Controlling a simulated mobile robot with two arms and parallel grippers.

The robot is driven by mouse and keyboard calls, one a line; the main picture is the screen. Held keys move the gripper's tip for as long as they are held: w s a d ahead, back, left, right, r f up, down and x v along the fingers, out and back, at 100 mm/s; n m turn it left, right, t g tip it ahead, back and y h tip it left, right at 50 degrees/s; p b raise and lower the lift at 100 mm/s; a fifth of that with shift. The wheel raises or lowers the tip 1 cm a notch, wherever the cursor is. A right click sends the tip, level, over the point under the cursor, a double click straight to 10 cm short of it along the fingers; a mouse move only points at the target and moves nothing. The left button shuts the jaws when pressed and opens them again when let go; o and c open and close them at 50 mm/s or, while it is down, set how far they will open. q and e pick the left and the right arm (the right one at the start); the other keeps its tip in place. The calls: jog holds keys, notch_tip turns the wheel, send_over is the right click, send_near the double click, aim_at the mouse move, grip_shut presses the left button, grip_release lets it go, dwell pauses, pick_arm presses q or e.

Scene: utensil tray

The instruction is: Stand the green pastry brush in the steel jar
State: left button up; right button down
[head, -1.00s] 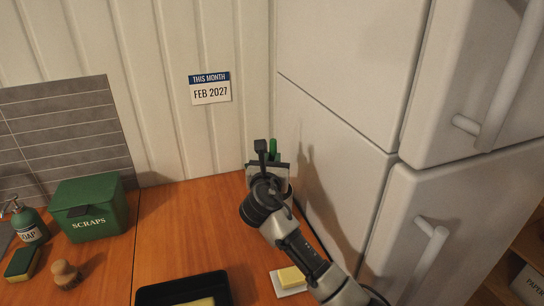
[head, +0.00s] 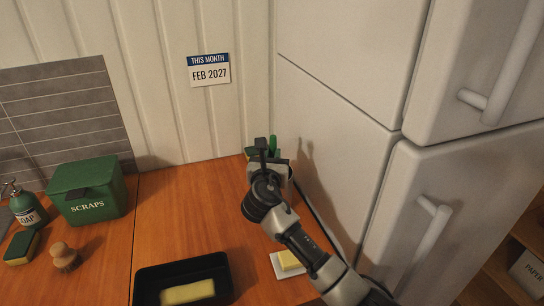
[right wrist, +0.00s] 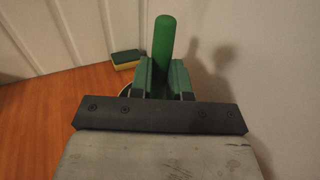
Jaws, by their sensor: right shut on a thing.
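The green pastry brush (right wrist: 164,42) stands upright in the right wrist view, its handle sticking up between the fingers. Its handle tip also shows in the head view (head: 273,143), behind the gripper. My right gripper (head: 268,154) is shut on the brush at the back right corner of the counter, close to the fridge. A sliver of pale rim, probably the steel jar (right wrist: 126,89), shows left of the fingers. The rest of the jar and the brush's lower end are hidden by my gripper, so I cannot tell how deep the brush sits. My left gripper is not in view.
A green and yellow sponge (right wrist: 126,59) lies by the back wall. The white fridge (head: 338,130) stands close on the right.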

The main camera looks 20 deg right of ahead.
jog(key=c, duration=1)
grip_release()
jog(key=b+v, duration=0.1)
jog(key=v, duration=0.9)
jog(key=shift+s+a, duration=0.2)
jog(key=shift+s, duration=0.15)
